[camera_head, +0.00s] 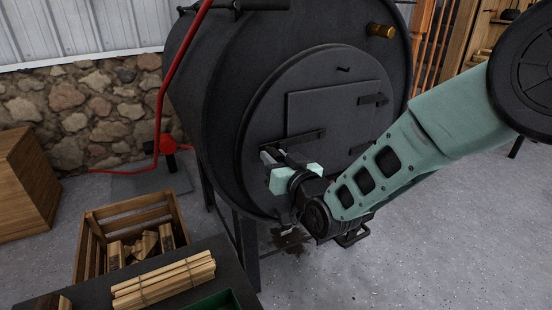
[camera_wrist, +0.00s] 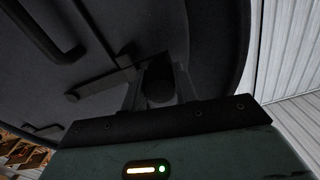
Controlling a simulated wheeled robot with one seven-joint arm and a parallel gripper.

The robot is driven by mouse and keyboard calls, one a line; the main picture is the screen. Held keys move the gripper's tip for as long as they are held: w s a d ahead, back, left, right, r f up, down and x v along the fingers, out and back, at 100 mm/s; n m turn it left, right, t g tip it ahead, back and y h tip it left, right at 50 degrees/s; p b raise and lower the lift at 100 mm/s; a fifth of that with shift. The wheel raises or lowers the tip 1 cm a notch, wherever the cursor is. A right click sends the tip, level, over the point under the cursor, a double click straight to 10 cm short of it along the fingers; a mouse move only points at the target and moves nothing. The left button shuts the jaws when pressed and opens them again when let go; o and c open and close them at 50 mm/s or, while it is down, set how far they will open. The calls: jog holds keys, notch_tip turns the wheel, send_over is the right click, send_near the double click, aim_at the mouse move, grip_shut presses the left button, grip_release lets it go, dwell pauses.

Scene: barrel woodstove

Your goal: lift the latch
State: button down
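The stove's latch (camera_head: 305,136) is a dark bar at the left edge of the rectangular door (camera_head: 333,107). It lies nearly level, and its left part runs to my gripper (camera_head: 272,156). In the wrist view the latch bar (camera_wrist: 95,86) runs from the left toward a dark rounded grip (camera_wrist: 158,88). My gripper (camera_wrist: 159,92) has one finger on each side of this grip, which nearly fills the gap. The shade hides whether both fingers press on it. The door looks closed, flat against the round stove front.
Two hinge straps (camera_head: 372,99) sit at the door's right. A red pipe (camera_head: 165,90) runs along the stove's left. A wooden crate (camera_head: 88,262) and a dark table (camera_head: 75,293) with bundled sticks (camera_head: 163,280) stand lower left.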

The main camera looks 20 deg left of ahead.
jog(key=shift+r, duration=0.15)
jog(key=shift+r+m, duration=0.4)
jog(key=shift+r, duration=0.15)
jog(key=r+m, duration=0.1)
jog(key=r, duration=0.1)
jog(key=r+m+p, duration=0.1)
jog(key=w+d+r+m+p, duration=0.1)
jog(key=r, duration=0.1)
jog(key=shift+w+r+m, duration=0.1)
jog(key=shift+r+m, duration=0.2)
jog(key=shift+m, duration=0.1)
jog(key=w+d+r+m+p, duration=0.2)
jog(key=w+d+r+m, duration=0.1)
jog(key=r+m, duration=0.2)
jog(key=shift+w+r+m, duration=0.35)
jog(key=shift+r+m, duration=0.05)
jog(key=shift+r, duration=0.25)
jog(key=shift+d, duration=0.1)
jog(key=c, duration=1.1)
grip_release()
jog(key=shift+f, duration=0.1)
